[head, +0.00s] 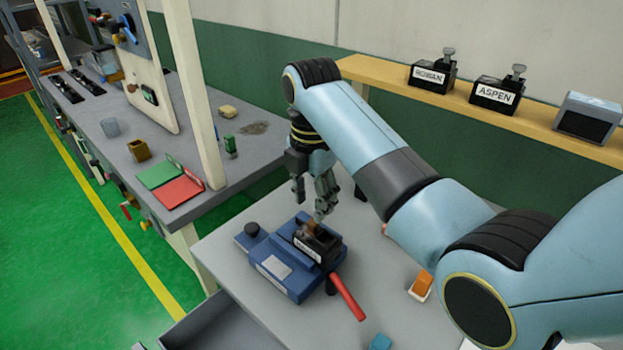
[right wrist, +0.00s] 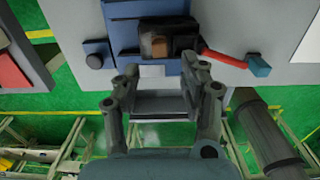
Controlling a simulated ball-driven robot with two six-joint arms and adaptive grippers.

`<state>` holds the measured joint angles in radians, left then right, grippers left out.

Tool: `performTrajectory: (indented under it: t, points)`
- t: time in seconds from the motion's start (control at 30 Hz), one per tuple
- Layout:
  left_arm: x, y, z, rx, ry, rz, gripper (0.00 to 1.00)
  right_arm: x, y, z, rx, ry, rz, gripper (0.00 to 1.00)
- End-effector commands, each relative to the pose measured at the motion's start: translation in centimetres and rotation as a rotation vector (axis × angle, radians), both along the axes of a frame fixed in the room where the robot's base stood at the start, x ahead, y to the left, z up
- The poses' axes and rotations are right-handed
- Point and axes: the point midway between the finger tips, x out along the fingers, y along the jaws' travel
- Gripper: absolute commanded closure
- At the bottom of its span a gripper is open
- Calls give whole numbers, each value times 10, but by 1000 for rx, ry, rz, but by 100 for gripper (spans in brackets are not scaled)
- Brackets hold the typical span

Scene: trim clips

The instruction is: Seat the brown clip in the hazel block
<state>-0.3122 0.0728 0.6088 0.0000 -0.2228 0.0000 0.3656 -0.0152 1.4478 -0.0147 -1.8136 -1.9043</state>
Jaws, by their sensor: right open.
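A small brown clip (head: 315,228) sits at the top of a black block (head: 322,246); I cannot tell how deep it is in the slot. The block has a white label too small to read, so I cannot confirm it is the hazel one. The block rests in a blue fixture (head: 283,277) on the grey table. My right gripper (head: 312,202) is open and empty, just above and behind the clip. In the right wrist view the clip (right wrist: 158,44) and block (right wrist: 184,36) lie beyond the open fingers (right wrist: 160,74). My left gripper is not in view.
A red lever (head: 346,296) sticks out from the fixture toward the front right. An orange-and-white piece (head: 421,286) and a blue piece (head: 380,342) lie on the table. Blocks labelled ROWAN (head: 428,77) and ASPEN (head: 493,97) stand on the wooden shelf. An open drawer (head: 215,325) is below the front edge.

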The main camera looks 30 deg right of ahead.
Motion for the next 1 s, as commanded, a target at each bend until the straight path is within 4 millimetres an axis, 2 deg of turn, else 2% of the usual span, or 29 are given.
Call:
performTrajectory:
  t: [0.1,0.2,0.33,0.47,0.77,1.0]
  points:
    - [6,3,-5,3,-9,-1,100,1,0,26,0,-5,0,57]
    - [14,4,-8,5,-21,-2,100,1,0,45,0,-4,0,57]
    - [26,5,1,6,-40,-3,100,1,0,63,1,-2,0,57]
    - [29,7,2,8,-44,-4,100,0,0,69,0,0,0,57]
    - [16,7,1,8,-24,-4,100,0,0,68,0,0,0,57]
    - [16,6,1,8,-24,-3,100,0,0,68,0,0,0,57]
